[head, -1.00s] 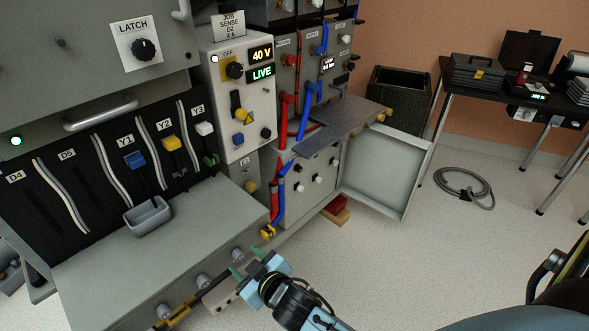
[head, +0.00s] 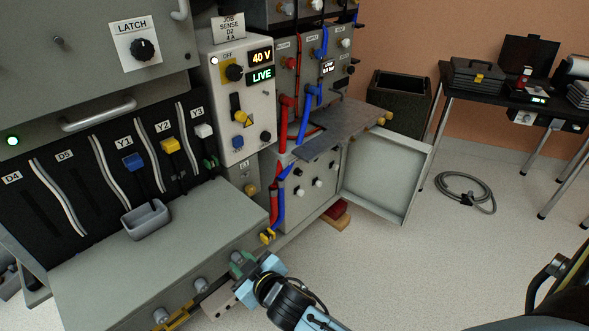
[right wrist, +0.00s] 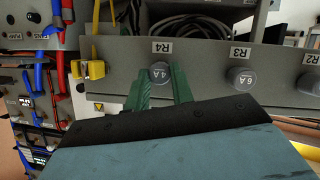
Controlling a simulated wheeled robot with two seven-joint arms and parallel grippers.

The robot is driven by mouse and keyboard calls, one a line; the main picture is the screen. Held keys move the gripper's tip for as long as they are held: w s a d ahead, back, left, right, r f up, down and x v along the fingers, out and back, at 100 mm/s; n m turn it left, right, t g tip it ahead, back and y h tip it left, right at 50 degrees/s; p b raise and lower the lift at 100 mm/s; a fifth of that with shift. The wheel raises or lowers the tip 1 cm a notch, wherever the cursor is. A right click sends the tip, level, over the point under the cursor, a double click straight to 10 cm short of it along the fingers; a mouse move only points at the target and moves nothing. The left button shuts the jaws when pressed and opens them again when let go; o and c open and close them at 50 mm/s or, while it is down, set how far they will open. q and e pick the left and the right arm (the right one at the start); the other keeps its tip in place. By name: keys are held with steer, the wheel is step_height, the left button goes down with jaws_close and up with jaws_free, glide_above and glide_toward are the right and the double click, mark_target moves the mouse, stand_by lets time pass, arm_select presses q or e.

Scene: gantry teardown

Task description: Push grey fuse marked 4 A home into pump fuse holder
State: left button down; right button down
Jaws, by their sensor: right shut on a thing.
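The grey fuse marked 4 A (right wrist: 160,71) sits in the front panel under the R4 label (right wrist: 162,47) in the right wrist view. Its marked face points at the camera; how deep it sits cannot be told. My right gripper (head: 240,264) is at the front face of the grey bench unit. Its green fingers (right wrist: 162,88) are shut on the fuse, one on each side. In the head view the gripper mostly hides the fuse. My left gripper is not in view.
A 6 A fuse (right wrist: 242,78) sits under R3 to the right. A yellow plug (right wrist: 95,70) and cables are close on the left. A grey bin (head: 146,219) stands on the bench top (head: 150,258). An open door (head: 385,178) juts out beyond. The floor at right is mostly clear.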

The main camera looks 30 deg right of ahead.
steer(key=shift+s+d+p, duration=0.2)
steer(key=shift+s+p, duration=0.15)
steer(key=shift+s, duration=0.4)
steer(key=shift+s+d+p, duration=0.15)
steer(key=shift+s+p, duration=0.2)
steer(key=shift+s, duration=0.4)
steer(key=shift+s+d+p, duration=0.3)
steer(key=shift+s+p, duration=0.05)
steer(key=shift+s, duration=0.7)
steer(key=shift+s+d+p, duration=0.25)
steer(key=shift+s+p, duration=0.05)
steer(key=shift+s, duration=0.7)
